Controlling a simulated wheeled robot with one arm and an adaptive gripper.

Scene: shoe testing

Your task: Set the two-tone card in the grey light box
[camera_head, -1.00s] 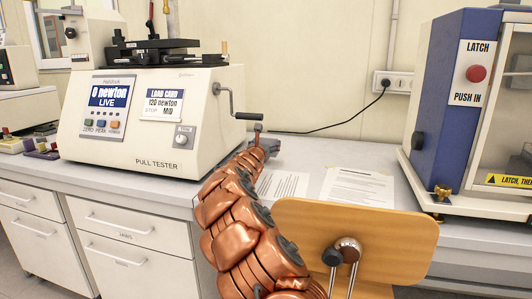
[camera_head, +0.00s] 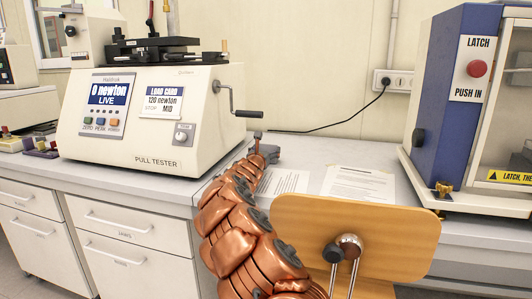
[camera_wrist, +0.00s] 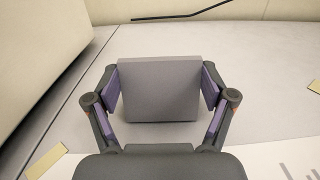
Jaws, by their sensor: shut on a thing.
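In the wrist view, my gripper (camera_wrist: 161,88) is shut on a grey block-like piece (camera_wrist: 159,92), which sits between its purple-lined fingers. A large flat grey face and a lighter top edge show. I cannot tell from this side whether it is the two-tone card. In the head view, my gripper (camera_head: 262,150) is small and partly hidden by my copper arm, over the bench beside the pull tester. I cannot make out a grey light box in either view.
The pull tester (camera_head: 150,125) with its crank handle (camera_head: 240,112) stands left of my gripper. Paper sheets (camera_head: 357,184) lie on the bench (camera_head: 325,150) to the right. A blue and cream latch cabinet (camera_head: 455,110) stands farther right. A wooden chair back (camera_head: 400,235) is in front.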

